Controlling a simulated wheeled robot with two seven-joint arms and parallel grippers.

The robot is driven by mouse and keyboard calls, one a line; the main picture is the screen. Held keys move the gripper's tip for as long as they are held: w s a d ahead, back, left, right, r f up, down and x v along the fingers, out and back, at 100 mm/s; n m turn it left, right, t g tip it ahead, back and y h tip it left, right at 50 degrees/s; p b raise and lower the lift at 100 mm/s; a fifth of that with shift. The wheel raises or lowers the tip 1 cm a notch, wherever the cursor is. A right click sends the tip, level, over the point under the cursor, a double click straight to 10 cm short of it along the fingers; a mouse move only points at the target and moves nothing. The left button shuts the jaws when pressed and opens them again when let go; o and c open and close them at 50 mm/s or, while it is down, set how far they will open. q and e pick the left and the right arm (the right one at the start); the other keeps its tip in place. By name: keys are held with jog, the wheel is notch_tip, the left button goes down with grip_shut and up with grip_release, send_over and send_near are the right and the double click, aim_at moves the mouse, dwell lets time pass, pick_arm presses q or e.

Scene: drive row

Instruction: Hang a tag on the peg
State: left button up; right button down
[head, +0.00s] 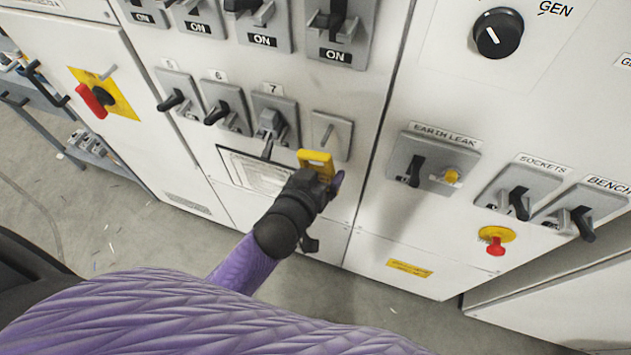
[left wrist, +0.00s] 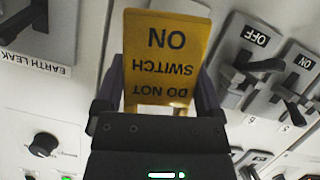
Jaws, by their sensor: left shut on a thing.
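The yellow tag (head: 316,158) is held in my left gripper (head: 319,172), just below the peg in the head view. In the left wrist view the tag (left wrist: 165,60) faces the camera between the two purple fingers (left wrist: 160,92), its words "DO NOT SWITCH ON" upside down. The peg (head: 327,133) is a short grey stub on a small grey plate (head: 342,128), right of switch 7. Nothing hangs on the peg. The depth gap between tag and peg is hard to judge. My right gripper is not in view.
Switch 7 (head: 270,120) stands close left of the peg, its handle pointing down. Below it is a framed label window (head: 255,174). The earth leak switch (head: 417,168) is to the right. Red knobs (head: 495,247) and (head: 95,98) stick out from the panels.

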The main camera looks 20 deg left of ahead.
aim_at(337, 146)
pick_arm(q)
jog(key=shift+w+f+b, duration=0.15)
jog(key=shift+w+b, duration=0.25)
jog(key=shift+w, duration=0.7)
jog(key=shift+w+f+b, duration=0.15)
jog(key=shift+w+b, duration=0.5)
jog(key=shift+w, duration=0.75)
jog(key=shift+b+x, duration=0.35)
jog(key=shift+x, duration=0.45)
jog(key=shift+s+f, duration=0.1)
